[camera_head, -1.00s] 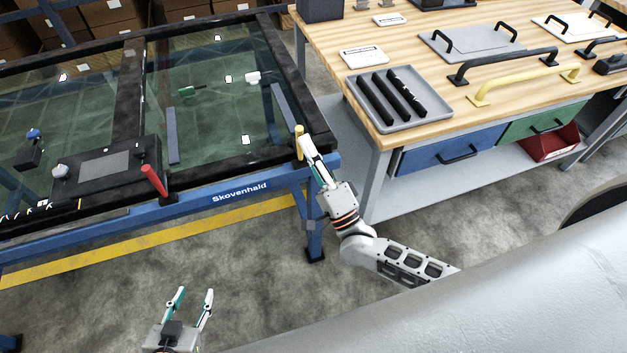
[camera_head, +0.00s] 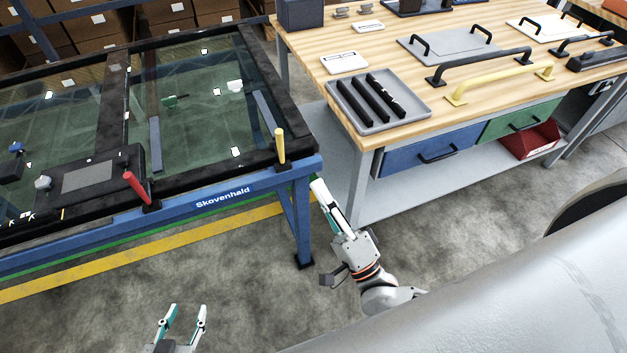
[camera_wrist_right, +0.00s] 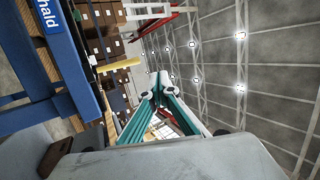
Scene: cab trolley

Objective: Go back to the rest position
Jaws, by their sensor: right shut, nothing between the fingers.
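My right gripper (camera_head: 322,190) is shut and empty. It hangs in the gap between the blue-framed glass table (camera_head: 221,197) and the wooden workbench (camera_head: 300,45), just right of the table's front corner. In the right wrist view, the gripper's fingertips (camera_wrist_right: 158,80) meet with nothing between them. My left gripper (camera_head: 188,318) is open and empty at the bottom of the head view, over bare floor. Its wrist is cut off by the frame's lower edge.
A yellow peg (camera_head: 280,147) and a red lever (camera_head: 137,187) stand on the table's front edge. The bench holds a grey tray (camera_head: 415,113) with black bars, a yellow handle (camera_head: 500,84) and blue and green drawers. Clear concrete floor (camera_head: 235,265) lies in front.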

